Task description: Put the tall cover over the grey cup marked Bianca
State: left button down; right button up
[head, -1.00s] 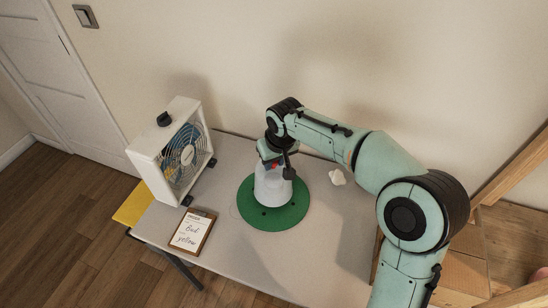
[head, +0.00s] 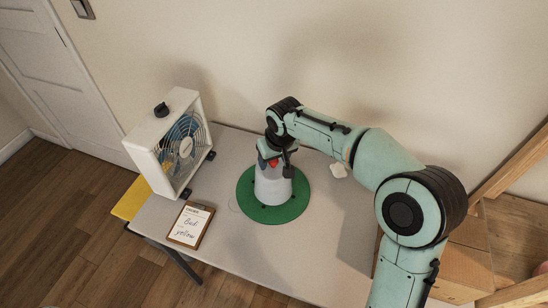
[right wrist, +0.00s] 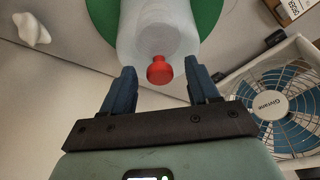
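The tall cover (head: 272,188) is a whitish tapered body with a red knob (head: 273,163) on top. It stands on a round green mat (head: 247,205). In the right wrist view the cover (right wrist: 157,40) fills the top middle, its red knob (right wrist: 159,72) facing the camera. My right gripper (head: 276,168) is at the top of the cover. In the right wrist view its two fingers (right wrist: 162,82) are apart, with the knob between their tips and gaps on both sides. No grey cup or Bianca mark shows; I cannot see inside the cover. My left gripper is out of view.
A white box fan (head: 172,145) stands left on the grey table (head: 235,250). A clipboard (head: 190,224) with handwriting lies at the front left. A small white object (head: 338,170) lies right of the mat. A yellow board (head: 131,198) is at the left end. The wall is close behind.

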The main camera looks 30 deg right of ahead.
jog(key=p+v, duration=0.1)
jog(key=v, duration=1.2)
jog(key=shift+r+p, duration=0.2)
jog(key=shift+p, duration=0.15)
